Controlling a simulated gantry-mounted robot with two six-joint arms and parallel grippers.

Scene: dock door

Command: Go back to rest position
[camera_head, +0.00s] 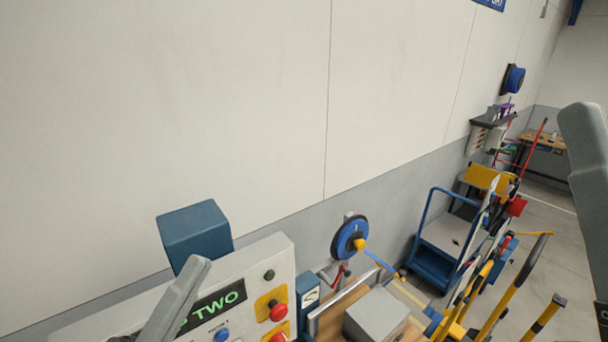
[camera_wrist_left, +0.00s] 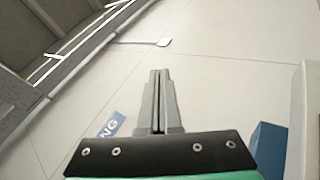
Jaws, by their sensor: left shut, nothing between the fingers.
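My left gripper (camera_head: 200,264) shows at the lower left of the head view, in front of a control panel (camera_head: 270,262). Its grey fingers are together in the left wrist view (camera_wrist_left: 160,74), with nothing between them. They stand out against the pale wall there. A large grey part (camera_head: 590,160) at the right edge of the head view looks like part of my right gripper. It is cut off by the frame, so its jaws cannot be judged.
The panel has red buttons (camera_head: 278,312) and a lit display (camera_head: 212,310). A dark blue box (camera_head: 194,234) stands behind it. A blue reel (camera_head: 349,238) is on the wall. A grey box (camera_head: 376,316), a blue cart (camera_head: 434,264) and yellow rails (camera_head: 510,292) lie to the right.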

